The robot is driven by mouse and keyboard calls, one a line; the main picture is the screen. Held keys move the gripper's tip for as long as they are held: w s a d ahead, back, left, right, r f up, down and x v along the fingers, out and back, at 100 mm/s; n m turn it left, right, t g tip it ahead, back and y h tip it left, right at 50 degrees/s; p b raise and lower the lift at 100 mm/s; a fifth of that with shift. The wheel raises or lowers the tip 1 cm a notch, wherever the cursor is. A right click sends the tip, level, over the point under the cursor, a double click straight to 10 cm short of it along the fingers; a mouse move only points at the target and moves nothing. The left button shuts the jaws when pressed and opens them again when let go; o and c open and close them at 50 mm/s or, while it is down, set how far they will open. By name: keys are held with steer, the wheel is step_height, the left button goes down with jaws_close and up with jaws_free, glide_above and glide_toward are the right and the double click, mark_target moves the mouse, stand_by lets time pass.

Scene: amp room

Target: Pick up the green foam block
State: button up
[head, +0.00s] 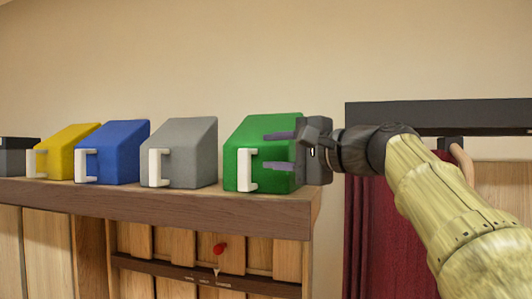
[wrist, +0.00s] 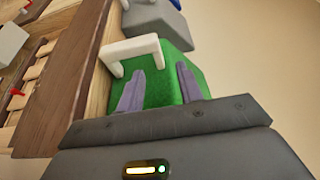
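The green foam block (head: 270,134) is a wedge shape with a white handle (head: 246,169) on its front. It stands at the right end of a wooden shelf (head: 160,201). My gripper (head: 278,151) reaches in from the right in the head view, its two fingers apart and overlapping the block's right side. In the wrist view the two grey fingers (wrist: 157,88) are spread, with the green block (wrist: 162,91) seen between and beyond them. The white handle is just past the left finger. I cannot tell whether the fingers touch the block.
Grey (head: 187,145), blue (head: 117,147) and yellow (head: 69,147) blocks with white handles stand left of the green one, with a dark block (head: 18,157) at the far left. A dark bar (head: 440,117) and red curtain (head: 378,235) are at right.

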mark_target(254, 152)
steer(key=shift+s+d, duration=0.1)
steer(key=p+x, duration=0.3)
steer(key=x, duration=0.1)
steer(key=shift+a+r, duration=0.1)
steer(key=shift+a, duration=0.35)
steer(key=shift+w+a, duration=0.15)
steer(key=shift+w, duration=0.25)
steer(key=shift+s, duration=0.1)
jaws_close()
